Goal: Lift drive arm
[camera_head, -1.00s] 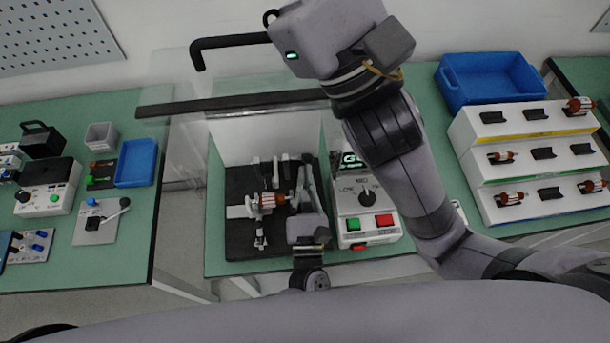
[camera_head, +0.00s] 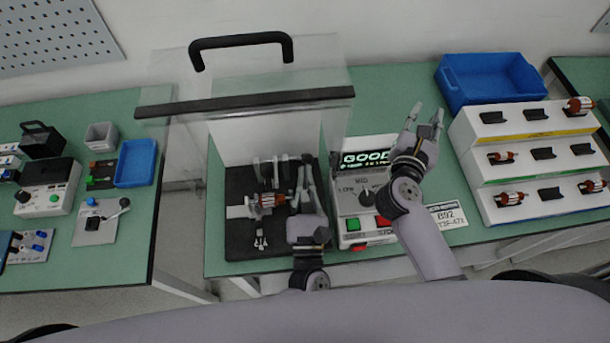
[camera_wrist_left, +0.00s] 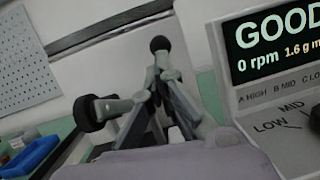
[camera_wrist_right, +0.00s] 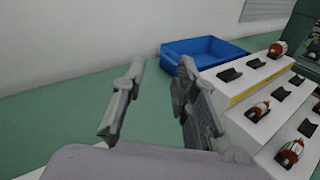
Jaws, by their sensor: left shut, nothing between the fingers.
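A copper-wound rotor (camera_head: 268,201) lies across a fixture on the black base plate (camera_head: 240,240). Dark upright parts (camera_head: 264,171) stand behind it; I cannot tell for sure which is the drive arm. In the left wrist view, a black knob (camera_wrist_left: 160,43) shows just beyond the left fingertips, and a second black knob (camera_wrist_left: 88,112) is at left. My left gripper (camera_head: 307,168) is shut and empty, at the right side of the fixture; it also shows in the left wrist view (camera_wrist_left: 157,75). My right gripper (camera_head: 425,115) is open and empty above the bench, right of the tester.
The tester (camera_head: 350,205) reads GOOD and 0 rpm. A clear cover with a black handle (camera_head: 240,40) stands raised behind the fixture. A blue bin (camera_head: 490,80) and a stepped rotor rack (camera_head: 480,170) are at right. Bare green bench lies behind the right gripper.

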